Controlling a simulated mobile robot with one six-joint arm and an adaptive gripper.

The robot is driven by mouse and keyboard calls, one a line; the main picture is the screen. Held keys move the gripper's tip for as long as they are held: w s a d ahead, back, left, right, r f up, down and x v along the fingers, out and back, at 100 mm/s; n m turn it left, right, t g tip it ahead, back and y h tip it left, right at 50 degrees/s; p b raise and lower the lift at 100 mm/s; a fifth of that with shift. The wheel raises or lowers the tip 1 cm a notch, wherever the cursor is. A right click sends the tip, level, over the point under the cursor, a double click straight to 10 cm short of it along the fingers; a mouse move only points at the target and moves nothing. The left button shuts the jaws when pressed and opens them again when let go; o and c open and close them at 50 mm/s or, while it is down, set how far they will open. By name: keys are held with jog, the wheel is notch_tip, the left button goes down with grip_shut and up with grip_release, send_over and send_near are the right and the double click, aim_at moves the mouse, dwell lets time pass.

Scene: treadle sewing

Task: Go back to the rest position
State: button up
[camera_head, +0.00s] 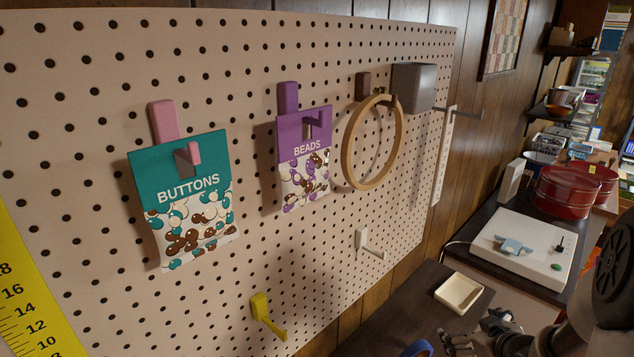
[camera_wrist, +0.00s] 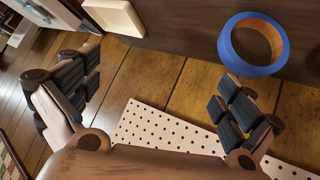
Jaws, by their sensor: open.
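My gripper (camera_head: 482,338) is at the bottom right of the head view, low over the dark table and in front of the pegboard. In the wrist view my gripper (camera_wrist: 155,90) is open, with its two dark-padded fingers wide apart and nothing between them. My arm comes in from the right edge of the head view.
The pegboard (camera_head: 80,110) holds a BUTTONS packet (camera_head: 195,200), a BEADS packet (camera_head: 303,160), a wooden hoop (camera_head: 351,158) and empty hooks. A cream tray (camera_head: 460,291) and blue ring (camera_wrist: 228,48) lie near my gripper. A white machine (camera_head: 520,247) stands behind.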

jog(key=s+a+r+m+g+h, duration=0.1)
jog(key=s+a+r+h, duration=0.15)
jog(key=r, duration=0.45)
jog(key=s+a+r+m+g+h, duration=0.1)
jog(key=s+a+r, duration=0.25)
jog(key=r, duration=0.35)
jog(key=s+a+r+g+y, duration=0.1)
jog(key=s+a+r, duration=0.1)
jog(key=s+a, duration=0.5)
jog(key=s+a+r+m+g+y, duration=0.1)
jog(key=s+a+r+g+y, duration=0.1)
jog(key=s+a, duration=0.6)
jog(key=s, duration=0.6)
jog(key=shift+a+m+g, duration=0.15)
jog(key=shift+m+g, duration=0.15)
